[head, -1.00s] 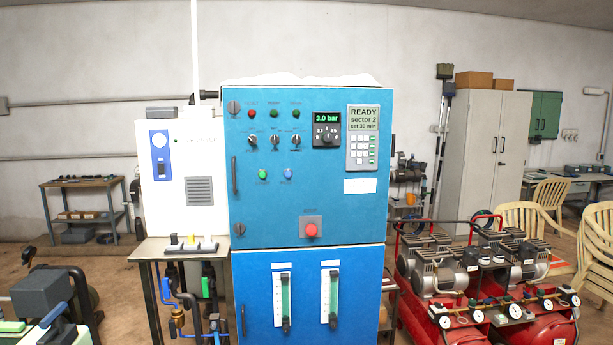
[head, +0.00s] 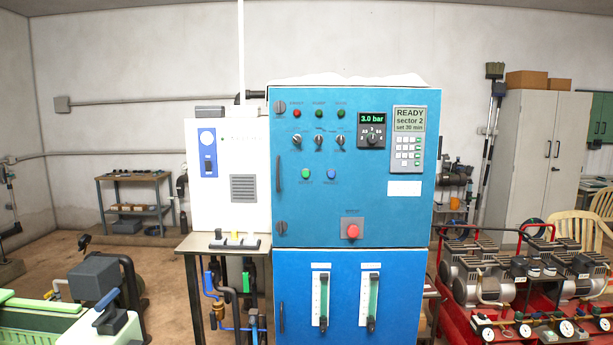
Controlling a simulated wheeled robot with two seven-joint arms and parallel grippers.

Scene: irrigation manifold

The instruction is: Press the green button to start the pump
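The blue control cabinet (head: 356,210) stands upright in the middle of the head view, facing me. The green button (head: 306,174) is on the left of its door, below a row of selector switches (head: 318,140). A blue button (head: 331,174) is just to its right. The labels under both are too small to read surely. The display (head: 371,119) reads 3.0 bar, and the panel screen (head: 409,119) reads READY, sector 2, set 30 min. Neither of my grippers is in view, and nothing covers the green button.
A red emergency-type button (head: 353,232) sits lower on the door. A small table (head: 213,244) stands against the cabinet's left side under a white box (head: 229,200). Red-framed compressors (head: 510,275) are at right. A dark grey unit (head: 95,276) is at lower left.

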